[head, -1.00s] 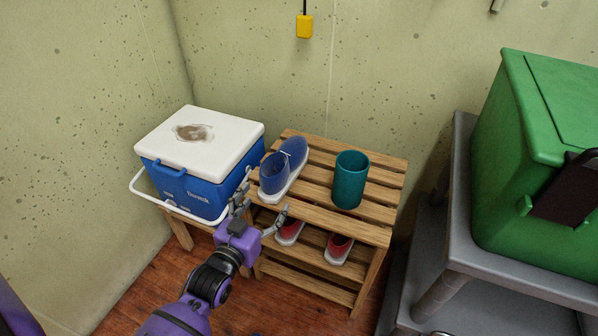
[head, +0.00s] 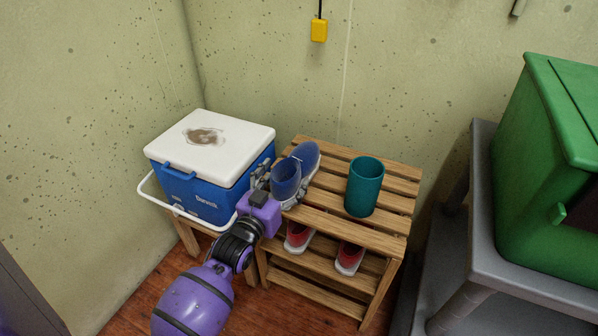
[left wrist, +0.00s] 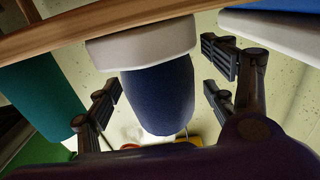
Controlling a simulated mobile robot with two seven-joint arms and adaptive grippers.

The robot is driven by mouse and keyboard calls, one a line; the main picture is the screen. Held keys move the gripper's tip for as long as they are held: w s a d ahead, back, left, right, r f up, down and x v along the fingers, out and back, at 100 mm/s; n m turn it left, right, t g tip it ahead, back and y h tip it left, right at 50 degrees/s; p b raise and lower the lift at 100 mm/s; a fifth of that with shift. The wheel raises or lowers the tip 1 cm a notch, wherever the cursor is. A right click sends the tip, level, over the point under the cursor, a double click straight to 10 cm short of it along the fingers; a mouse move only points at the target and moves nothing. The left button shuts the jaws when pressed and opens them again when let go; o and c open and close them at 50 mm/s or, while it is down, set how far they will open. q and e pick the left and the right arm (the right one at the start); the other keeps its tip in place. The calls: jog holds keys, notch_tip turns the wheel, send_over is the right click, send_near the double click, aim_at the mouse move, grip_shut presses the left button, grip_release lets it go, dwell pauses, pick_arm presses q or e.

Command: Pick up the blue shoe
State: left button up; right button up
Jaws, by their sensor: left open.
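The blue shoe (head: 287,178) with a white sole lies on the top shelf of the wooden rack, its toe pointing away towards the wall. It also shows close up in the left wrist view (left wrist: 157,98), appearing upside down. My left gripper (head: 278,186) is open at the near end of the shoe. In the left wrist view its fingers (left wrist: 160,92) stand on either side of the blue upper, with gaps visible. The near part of the shoe is partly covered by the gripper in the head view. My right gripper does not show.
A teal cup (head: 364,187) stands right of the shoe on the slatted rack (head: 385,228). A blue cooler (head: 192,191) with a white lid stands close on the left. Red shoes (head: 349,257) sit on the lower shelf. A grey cart (head: 481,215) carries a green box (head: 555,150).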

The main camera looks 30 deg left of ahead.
pick_arm(q)
jog(key=c, duration=1.6)
jog(key=shift+r, duration=0.15)
